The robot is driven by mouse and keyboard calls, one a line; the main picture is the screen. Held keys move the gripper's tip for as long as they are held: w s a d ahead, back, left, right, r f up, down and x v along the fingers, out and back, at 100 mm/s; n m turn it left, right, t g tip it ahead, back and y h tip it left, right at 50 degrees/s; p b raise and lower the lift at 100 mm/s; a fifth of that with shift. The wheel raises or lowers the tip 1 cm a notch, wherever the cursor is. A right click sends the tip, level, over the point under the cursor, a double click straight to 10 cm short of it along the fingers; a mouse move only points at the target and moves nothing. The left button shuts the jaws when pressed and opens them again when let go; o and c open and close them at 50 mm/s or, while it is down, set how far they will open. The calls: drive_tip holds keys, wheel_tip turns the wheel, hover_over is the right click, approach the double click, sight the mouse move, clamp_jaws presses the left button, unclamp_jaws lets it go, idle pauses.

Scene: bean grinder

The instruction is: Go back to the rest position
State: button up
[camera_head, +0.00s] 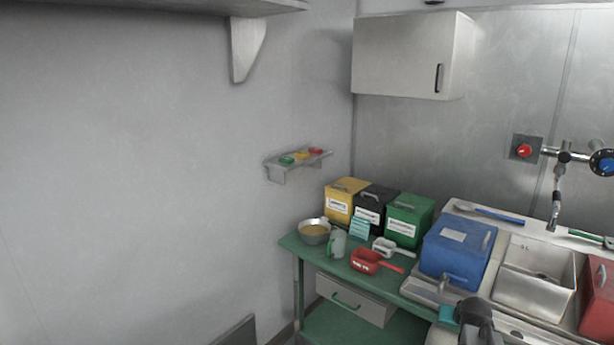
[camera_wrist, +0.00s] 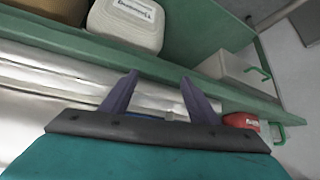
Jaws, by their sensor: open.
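My gripper (camera_wrist: 160,77) shows in the wrist view with its two purple fingers apart and nothing between them. The fingers hang over a shiny metal surface (camera_wrist: 60,62) beside a green bench edge (camera_wrist: 190,88). In the head view, a dark part of my arm and a small teal part show at the lower right, in front of the metal counter and the blue bin (camera_head: 455,250). The fingertips cannot be made out there.
Yellow (camera_head: 346,197), black (camera_head: 371,208) and green (camera_head: 409,221) bins stand on the green bench (camera_head: 292,243). A bowl (camera_head: 314,231), a red scoop (camera_head: 368,261) and a white scoop (camera_head: 385,245) are in front. A sink (camera_head: 532,282) lies right. Open air is at left.

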drive_tip(key=s+a+f+n+g+y+b, duration=0.1)
drive_tip(key=s+a+f+g, duration=0.1)
drive_tip(key=s+a+f, duration=0.55)
drive_tip(key=s+a+f+g+y+b, duration=0.1)
drive_tip(key=s+a+f+g, duration=0.3)
drive_tip(key=f, duration=0.6)
drive_tip(key=s+a+f+n+y+b, duration=0.1)
drive_tip(key=s+a+f, duration=0.4)
drive_tip(key=a+f, duration=0.35)
drive_tip(key=s+a+f+g, duration=0.2)
drive_tip(key=s+a+f, duration=0.1)
drive_tip(key=s, duration=0.5)
drive_tip(key=s+a+f+n+g+b, duration=0.1)
drive_tip(key=s+a+f+g, duration=0.1)
drive_tip(key=s+f, duration=0.4)
drive_tip(key=s+a+f+n+g+b, duration=0.1)
drive_tip(key=s+a+f+g, duration=0.2)
drive_tip(key=s, duration=0.8)
wheel_tip(320, 180, down, 2)
drive_tip(key=shift+a+f, duration=0.15)
drive_tip(key=shift+a, duration=0.3)
drive_tip(key=shift+s, duration=0.1)
drive_tip(key=shift+c, duration=0.2)
